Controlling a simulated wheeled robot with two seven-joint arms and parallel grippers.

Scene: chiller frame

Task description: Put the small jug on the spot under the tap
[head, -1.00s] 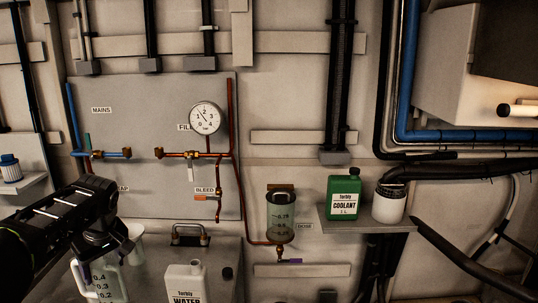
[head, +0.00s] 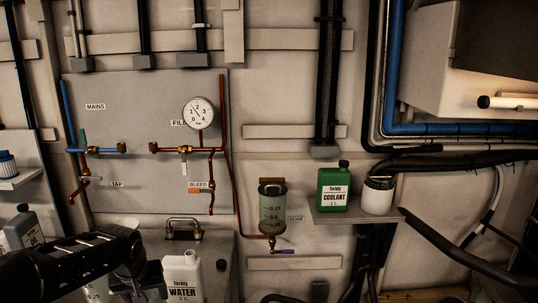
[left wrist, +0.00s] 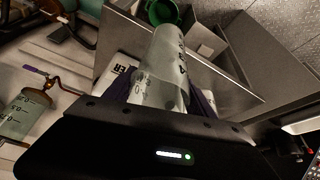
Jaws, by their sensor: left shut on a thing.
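The small jug (left wrist: 163,72) is translucent with dark scale marks. My left gripper (left wrist: 165,102) is shut on it, its purple finger pads on either side in the left wrist view. In the head view the left gripper (head: 135,285) is at the lower left, below the pipe panel, and its arm hides most of the jug. The spot under the tap is hidden by my arm. My right gripper is not in view.
A white water bottle (head: 181,277) stands just right of the left gripper. A grey bottle (head: 24,230) stands at the left. The dose vessel (head: 272,207), green coolant bottle (head: 333,189) and white tub (head: 378,196) are further right. A metal handle (head: 184,226) rises behind the water bottle.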

